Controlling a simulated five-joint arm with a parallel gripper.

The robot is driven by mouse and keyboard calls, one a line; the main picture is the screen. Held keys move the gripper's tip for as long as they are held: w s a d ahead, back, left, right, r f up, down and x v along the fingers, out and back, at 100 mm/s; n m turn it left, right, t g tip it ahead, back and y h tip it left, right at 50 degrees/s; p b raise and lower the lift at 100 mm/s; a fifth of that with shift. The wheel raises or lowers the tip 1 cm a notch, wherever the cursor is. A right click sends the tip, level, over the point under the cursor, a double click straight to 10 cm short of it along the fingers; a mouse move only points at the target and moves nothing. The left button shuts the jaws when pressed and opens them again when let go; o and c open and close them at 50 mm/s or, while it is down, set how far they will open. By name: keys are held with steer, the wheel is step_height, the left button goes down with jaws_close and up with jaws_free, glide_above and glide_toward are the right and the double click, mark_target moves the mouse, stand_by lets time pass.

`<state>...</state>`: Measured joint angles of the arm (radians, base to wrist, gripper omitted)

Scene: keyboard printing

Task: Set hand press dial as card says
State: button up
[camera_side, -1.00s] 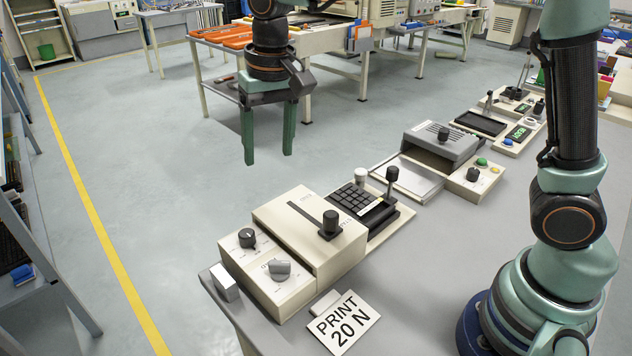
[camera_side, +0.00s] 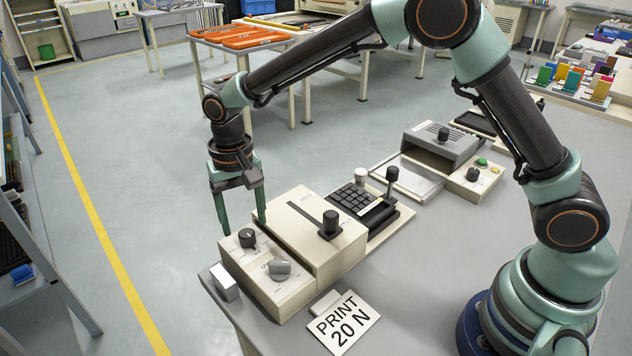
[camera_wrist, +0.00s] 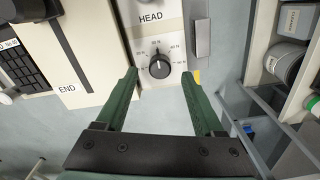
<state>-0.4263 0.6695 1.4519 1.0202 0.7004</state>
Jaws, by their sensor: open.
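The hand press (camera_side: 312,232) is a cream box on the near bench. A round black dial (camera_side: 247,238) sits on its left end; in the wrist view the dial (camera_wrist: 159,69) has a pale pointer mark toward the top and small N labels around it, too small to read surely. A white card (camera_side: 344,322) in front of the press reads "PRINT 20 N". My gripper (camera_side: 244,228) is open over the dial. In the wrist view its green fingers (camera_wrist: 159,74) stand on either side of the dial, apart from it.
A black-knobbed slider (camera_side: 331,224) stands on the press top. The bench (camera_side: 420,275) is clear right of the card.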

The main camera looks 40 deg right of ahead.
mark_target(246, 232)
steer(key=shift+f, duration=1.55)
jaws_close()
steer(key=shift+n, duration=0.3)
steer(key=n, duration=0.4)
steer(key=shift+r, duration=0.1)
steer(key=n, duration=0.5)
